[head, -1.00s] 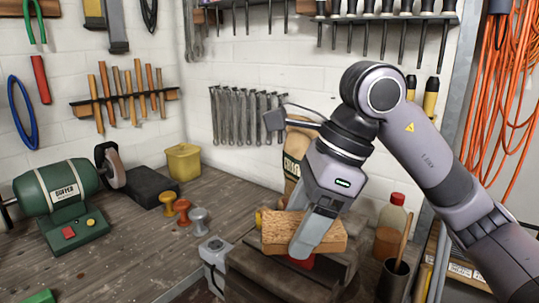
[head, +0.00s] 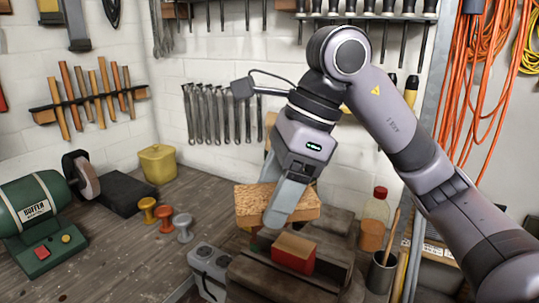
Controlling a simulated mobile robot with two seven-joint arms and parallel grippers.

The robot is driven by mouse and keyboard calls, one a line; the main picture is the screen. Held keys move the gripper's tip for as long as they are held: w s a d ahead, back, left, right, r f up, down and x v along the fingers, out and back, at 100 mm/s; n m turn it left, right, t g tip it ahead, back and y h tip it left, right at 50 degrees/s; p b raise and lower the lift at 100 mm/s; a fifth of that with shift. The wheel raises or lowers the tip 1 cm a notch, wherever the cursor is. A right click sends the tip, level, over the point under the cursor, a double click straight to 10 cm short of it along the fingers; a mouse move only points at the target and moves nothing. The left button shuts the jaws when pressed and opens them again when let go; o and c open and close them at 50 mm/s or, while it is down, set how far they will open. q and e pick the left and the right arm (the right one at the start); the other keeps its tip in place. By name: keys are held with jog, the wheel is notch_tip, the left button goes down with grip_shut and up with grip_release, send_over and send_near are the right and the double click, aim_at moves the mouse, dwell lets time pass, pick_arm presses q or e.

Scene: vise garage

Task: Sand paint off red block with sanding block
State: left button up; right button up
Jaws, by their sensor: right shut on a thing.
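The red block (head: 293,254) is clamped in the vise (head: 260,281) on the workbench. Its side is red and its top shows a tan-brown face. My right gripper (head: 276,212) points down and is shut on the sanding block (head: 245,203), a tan, cork-like block. The sanding block is behind the red block and a little to its left; I cannot tell whether they touch. The near finger hides part of the sanding block. My left gripper is not in view.
A green buffer (head: 38,208) stands at the left, with a yellow bin (head: 157,164) behind. Several small knobs (head: 165,217) sit mid-bench. A red-capped bottle (head: 375,212) and a cup with a brush (head: 381,272) stand right of the vise.

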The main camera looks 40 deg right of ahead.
notch_tip(320, 180, up, 3)
jog(key=shift+f+p, duration=0.15)
jog(key=shift+p, duration=0.35)
jog(key=shift+r, duration=0.3)
